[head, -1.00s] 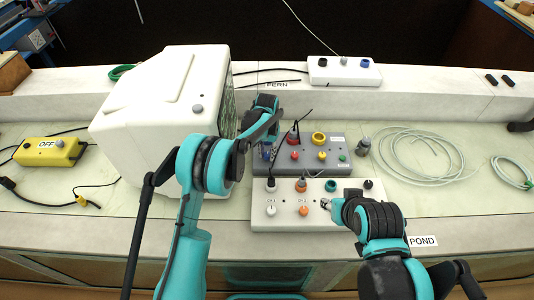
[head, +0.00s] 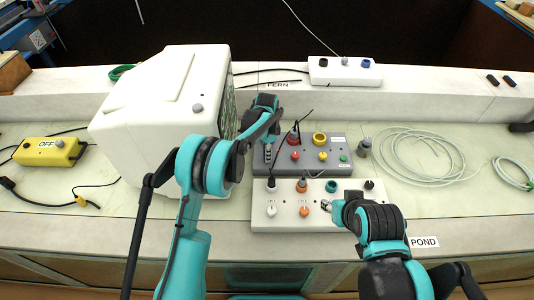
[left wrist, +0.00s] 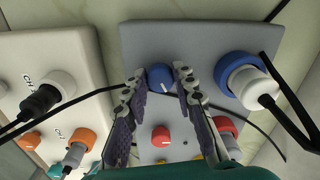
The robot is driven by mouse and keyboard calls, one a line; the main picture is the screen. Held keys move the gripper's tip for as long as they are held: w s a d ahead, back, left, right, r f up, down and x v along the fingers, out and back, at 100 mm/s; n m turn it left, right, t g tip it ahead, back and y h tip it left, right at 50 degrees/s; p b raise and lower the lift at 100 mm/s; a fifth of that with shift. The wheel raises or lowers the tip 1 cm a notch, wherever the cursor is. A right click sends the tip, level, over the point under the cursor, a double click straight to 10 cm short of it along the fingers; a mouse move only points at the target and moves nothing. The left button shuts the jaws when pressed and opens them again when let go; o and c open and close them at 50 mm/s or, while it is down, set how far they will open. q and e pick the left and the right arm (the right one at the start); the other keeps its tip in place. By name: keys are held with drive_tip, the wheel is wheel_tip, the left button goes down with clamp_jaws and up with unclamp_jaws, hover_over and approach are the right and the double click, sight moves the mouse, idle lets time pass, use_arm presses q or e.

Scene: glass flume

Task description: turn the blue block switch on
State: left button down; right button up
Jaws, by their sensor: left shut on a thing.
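The blue knob (left wrist: 160,77) with a white mark sits on the grey block (left wrist: 215,35). In the left wrist view it is between the two fingers of my left gripper (left wrist: 162,80), which is shut on it. In the head view the grey block (head: 335,165) lies mid-bench, and my left gripper (head: 268,150) is at its left end, where the arm partly hides the knob. My right gripper (head: 327,204) is over the white front block, near its orange knob (head: 305,211); its opening is too small to judge.
The white front block (head: 270,225) has several knobs and plugs. A large white housing (head: 140,130) stands left of my left arm. Dark cables run close to the left gripper. A yellow box (head: 50,152) is at far left, and coiled tubing (head: 425,155) lies right.

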use_arm(q)
drive_tip(key=m, duration=0.5)
drive_tip(key=shift+m, duration=0.3)
idle(0.4)
drive_tip(key=c, duration=1.2)
unclamp_jaws()
wheel_tip(320, 180, up, 12)
drive_tip(key=shift+f, duration=0.1)
